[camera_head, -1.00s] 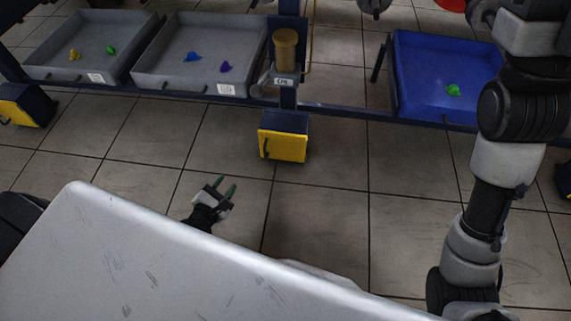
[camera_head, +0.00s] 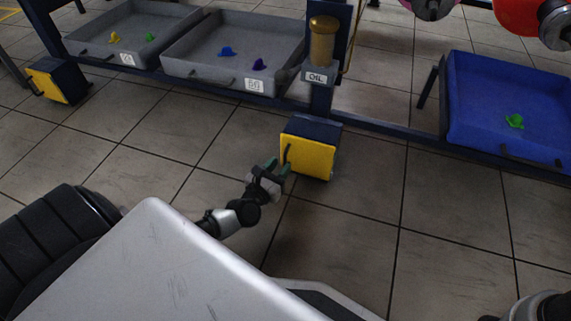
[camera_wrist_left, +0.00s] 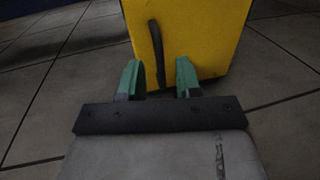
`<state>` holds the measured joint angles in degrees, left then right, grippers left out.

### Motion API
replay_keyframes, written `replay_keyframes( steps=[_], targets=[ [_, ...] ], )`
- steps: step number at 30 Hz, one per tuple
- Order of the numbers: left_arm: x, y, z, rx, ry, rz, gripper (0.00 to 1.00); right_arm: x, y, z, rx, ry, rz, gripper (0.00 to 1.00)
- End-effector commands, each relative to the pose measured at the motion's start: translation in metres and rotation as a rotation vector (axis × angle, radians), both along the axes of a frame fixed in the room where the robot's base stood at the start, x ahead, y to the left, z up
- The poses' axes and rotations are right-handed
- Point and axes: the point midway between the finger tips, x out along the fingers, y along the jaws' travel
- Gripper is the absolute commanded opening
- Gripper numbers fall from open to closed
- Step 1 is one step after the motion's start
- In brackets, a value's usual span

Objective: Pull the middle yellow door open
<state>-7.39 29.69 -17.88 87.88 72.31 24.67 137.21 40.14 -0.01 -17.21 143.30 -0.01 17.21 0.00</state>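The middle yellow door (camera_head: 309,158) is the front of a small dark blue box low on the machine frame, and it looks shut. A dark upright handle (camera_head: 287,153) is on its left side. My left gripper (camera_head: 278,166) is right in front of the handle. In the left wrist view its green fingertips (camera_wrist_left: 160,77) are apart, with the handle (camera_wrist_left: 157,52) between them and the yellow door (camera_wrist_left: 205,35) behind. I cannot tell whether either finger touches the handle. My right gripper is not in view.
Another yellow-fronted box (camera_head: 50,84) is at the left. An oil bottle (camera_head: 322,40) stands over the middle box. The tiled floor in front is clear.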

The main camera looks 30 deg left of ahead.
Motion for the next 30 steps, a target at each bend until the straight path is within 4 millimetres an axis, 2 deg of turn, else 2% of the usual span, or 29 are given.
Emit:
replay_keyframes(
  steps=[3,7,17,20,24,30],
  targets=[
    [0.018,0.001,-0.002,0.000,-0.002,0.001,0.34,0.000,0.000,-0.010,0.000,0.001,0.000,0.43],
    [0.029,0.001,-0.001,0.001,-0.001,0.000,0.34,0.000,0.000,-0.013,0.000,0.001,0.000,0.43],
    [0.033,0.001,0.000,0.001,0.001,0.000,0.34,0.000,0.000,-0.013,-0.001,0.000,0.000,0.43],
    [0.033,0.001,0.000,0.001,0.001,0.000,0.22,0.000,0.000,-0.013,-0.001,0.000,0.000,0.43],
    [0.033,0.001,0.000,0.001,0.001,0.000,0.00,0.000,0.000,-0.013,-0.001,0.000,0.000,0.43],
    [0.033,0.001,0.000,0.001,0.001,-0.001,0.00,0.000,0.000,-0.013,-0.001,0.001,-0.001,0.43]
  ],
)
